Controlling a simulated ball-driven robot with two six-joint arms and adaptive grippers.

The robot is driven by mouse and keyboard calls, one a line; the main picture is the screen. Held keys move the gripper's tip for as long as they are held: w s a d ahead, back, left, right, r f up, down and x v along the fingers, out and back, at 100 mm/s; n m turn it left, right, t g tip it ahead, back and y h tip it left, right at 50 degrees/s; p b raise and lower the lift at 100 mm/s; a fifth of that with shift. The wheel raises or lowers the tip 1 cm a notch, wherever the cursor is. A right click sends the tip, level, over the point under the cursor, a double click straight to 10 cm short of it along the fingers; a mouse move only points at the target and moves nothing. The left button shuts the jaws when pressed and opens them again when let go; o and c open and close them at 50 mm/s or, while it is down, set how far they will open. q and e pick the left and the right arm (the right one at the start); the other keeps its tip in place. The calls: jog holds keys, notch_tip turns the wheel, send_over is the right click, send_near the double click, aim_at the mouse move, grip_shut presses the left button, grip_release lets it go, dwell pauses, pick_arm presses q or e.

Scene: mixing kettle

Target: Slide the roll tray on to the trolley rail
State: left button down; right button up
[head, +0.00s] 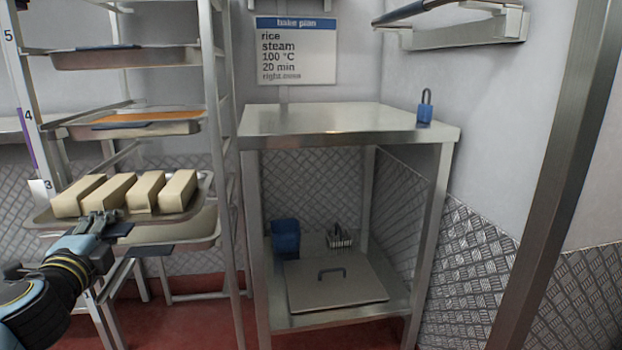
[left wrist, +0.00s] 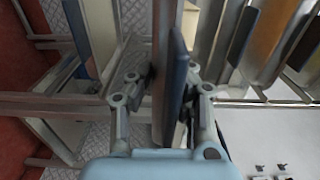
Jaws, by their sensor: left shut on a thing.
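The roll tray (head: 205,190) is a shallow metal tray carrying several pale, block-shaped rolls (head: 145,190). In the head view it is at the left, within the trolley (head: 222,150) near the level marked 3. My left gripper (head: 98,222) is at the tray's near edge, below the rolls, and is shut on it. In the left wrist view a dark blue strip (left wrist: 178,85) stands between the fingers. The contact of tray and rail is hidden, so I cannot tell whether it rests on the rail. My right gripper is not in view.
Other trays sit higher in the trolley, one (head: 125,57) near level 5 and one with an orange-brown sheet (head: 135,118) near level 4. Another tray (head: 190,232) shows just below the roll tray. A steel table (head: 330,120) with a blue padlock (head: 425,108) stands to the right.

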aim_at(125, 210)
pick_arm(q)
jog(key=x, duration=0.7)
jog(key=shift+w+r+b, duration=0.1)
jog(key=shift+w+b, duration=0.2)
jog(key=shift+w, duration=0.05)
jog(key=shift+s+f, duration=0.1)
jog(key=shift+f, duration=0.15)
jog(key=shift+s+d+r, duration=0.15)
jog(key=shift+s, duration=0.5)
jog(key=shift+p+v, duration=0.35)
jog(key=shift+v, duration=0.8)
jog(key=shift+r, duration=0.1)
